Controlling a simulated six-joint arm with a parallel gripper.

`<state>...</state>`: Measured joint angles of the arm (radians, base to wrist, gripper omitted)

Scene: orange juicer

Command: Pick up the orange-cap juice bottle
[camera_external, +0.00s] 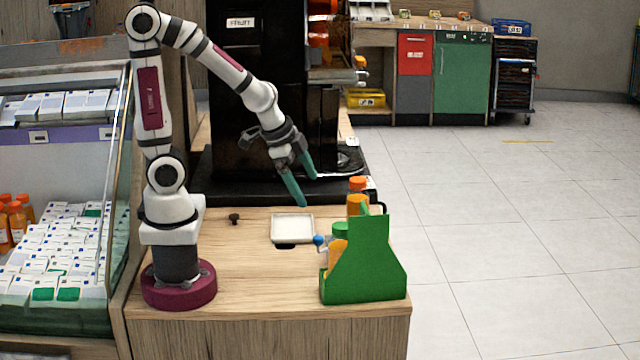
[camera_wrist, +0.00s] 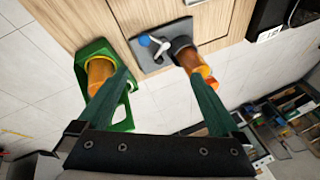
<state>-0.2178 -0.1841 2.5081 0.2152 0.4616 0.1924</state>
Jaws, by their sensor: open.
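The orange-cap juice bottle (camera_external: 357,190) stands upright behind the green carrier (camera_external: 365,270) in the external view. In the wrist view the bottle (camera_wrist: 197,65) rises from a dark collar on a grey plate, close to the right fingertip. A green-cap bottle (camera_external: 340,232) is in the carrier, partly hidden by its wall. The carrier also shows in the wrist view (camera_wrist: 122,122), holding an orange bottle near the left finger. My gripper (camera_external: 305,189) is open and empty, above and left of the orange-cap bottle in the external view. Its green fingers also show in the wrist view (camera_wrist: 160,76).
A lever with a blue ball (camera_external: 318,240) stands left of the carrier and on the grey plate (camera_wrist: 150,62) in the wrist view. A white tray (camera_external: 293,228) and a dark knob (camera_external: 234,217) are on the wooden counter (camera_external: 240,285). A black juicer machine stands behind.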

